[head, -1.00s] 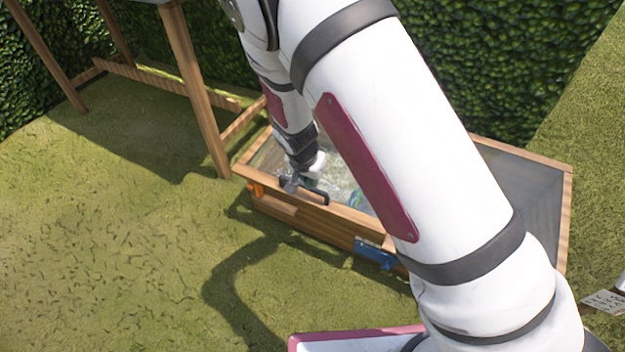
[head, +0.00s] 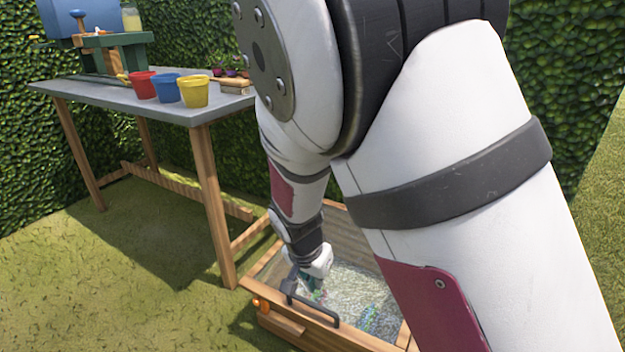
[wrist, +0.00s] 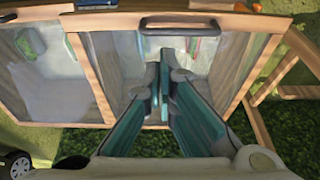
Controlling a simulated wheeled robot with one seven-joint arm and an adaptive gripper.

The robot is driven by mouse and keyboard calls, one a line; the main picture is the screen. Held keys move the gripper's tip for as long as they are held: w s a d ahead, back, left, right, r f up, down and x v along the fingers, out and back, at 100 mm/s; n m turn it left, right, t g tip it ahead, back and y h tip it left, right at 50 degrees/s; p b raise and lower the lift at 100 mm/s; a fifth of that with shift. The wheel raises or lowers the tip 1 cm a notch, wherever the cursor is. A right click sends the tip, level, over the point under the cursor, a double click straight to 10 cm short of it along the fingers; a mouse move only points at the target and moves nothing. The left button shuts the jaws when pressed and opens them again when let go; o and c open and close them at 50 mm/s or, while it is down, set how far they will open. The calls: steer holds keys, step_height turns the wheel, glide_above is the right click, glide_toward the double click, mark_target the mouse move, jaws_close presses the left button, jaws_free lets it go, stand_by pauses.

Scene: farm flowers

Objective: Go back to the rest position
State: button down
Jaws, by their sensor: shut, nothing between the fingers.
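My gripper (head: 318,290) hangs low at the near end of the wooden-framed box, close to its black handle (head: 308,305). In the wrist view my gripper (wrist: 164,72) shows teal fingers brought together with nothing between them. They are over the compartment that bears the handle (wrist: 178,23). Whether they touch the box cannot be told. My arm hides much of the box in the head view.
A hedge stands behind; grass at left is clear.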

steer(key=s+d+r+n+g+y, duration=0.1)
steer(key=s+d+r, duration=0.6)
steer(key=s+r, duration=0.15)
steer(key=s+d+r+n+g+y, duration=0.1)
steer(key=s+d+r, duration=0.55)
steer(key=r, duration=0.25)
steer(key=s+d+r+n+g+p, duration=0.1)
steer(key=s+d+r+n, duration=0.15)
steer(key=s, duration=0.75)
steer(key=s+d+r+n, duration=0.1)
steer(key=s+d+r, duration=0.15)
steer(key=s, duration=0.65)
step_height(320, 180, up, 40)
steer(key=t+p, duration=0.4)
steer(key=p, duration=3.4)
steer(key=shift+s+a, duration=0.15)
steer(key=shift+a, duration=0.05)
steer(key=shift+n, duration=0.25)
